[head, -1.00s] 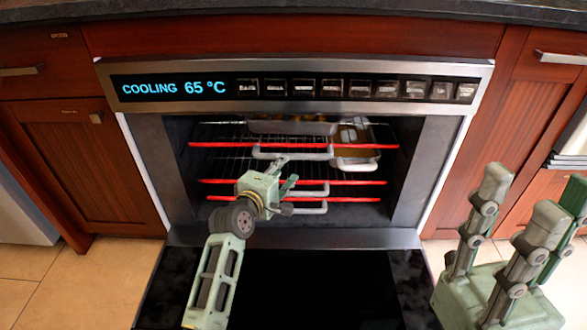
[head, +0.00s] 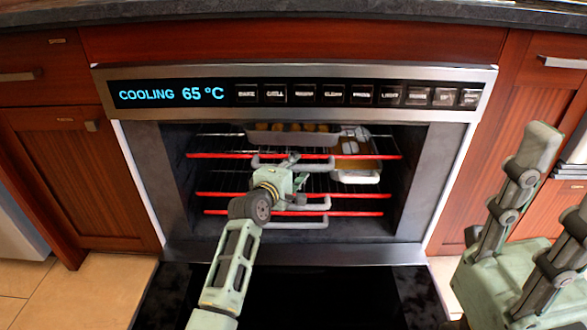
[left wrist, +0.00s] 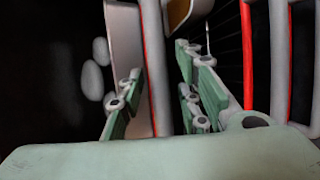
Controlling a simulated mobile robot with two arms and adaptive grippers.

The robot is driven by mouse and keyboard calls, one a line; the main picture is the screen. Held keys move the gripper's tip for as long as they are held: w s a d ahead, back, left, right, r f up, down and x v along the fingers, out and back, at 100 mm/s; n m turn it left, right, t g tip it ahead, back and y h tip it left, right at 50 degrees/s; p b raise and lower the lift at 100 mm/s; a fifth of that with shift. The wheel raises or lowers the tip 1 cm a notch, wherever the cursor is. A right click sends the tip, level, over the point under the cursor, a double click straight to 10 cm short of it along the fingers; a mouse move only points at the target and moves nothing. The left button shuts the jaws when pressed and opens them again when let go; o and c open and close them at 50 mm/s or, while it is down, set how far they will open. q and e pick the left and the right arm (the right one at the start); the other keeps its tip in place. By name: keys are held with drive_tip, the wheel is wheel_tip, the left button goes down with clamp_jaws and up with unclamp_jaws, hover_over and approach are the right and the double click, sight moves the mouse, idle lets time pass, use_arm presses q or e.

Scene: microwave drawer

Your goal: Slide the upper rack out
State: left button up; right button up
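The upper rack (head: 220,155) sits inside the open oven, with a red front bar and a grey handle (head: 262,163). My left gripper (head: 291,168) reaches into the oven at that handle. In the left wrist view, its fingers (left wrist: 160,100) are apart, one on each side of a grey bar with a red edge (left wrist: 155,60). I cannot tell whether they touch it. The gripper hides part of the handle in the head view. My right gripper (head: 562,205) is at the right, outside the oven, with its fingers spread and empty.
A tray with brown food (head: 290,137) rests at the upper rack. Another tray (head: 357,178) shows at the right, below the upper red bar. Lower racks with red bars (head: 360,196) and grey handles (head: 313,223) lie beneath. The dark oven door (head: 300,295) is lowered in front.

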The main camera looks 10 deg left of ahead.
use_arm(q)
clamp_jaws()
idle(0.4)
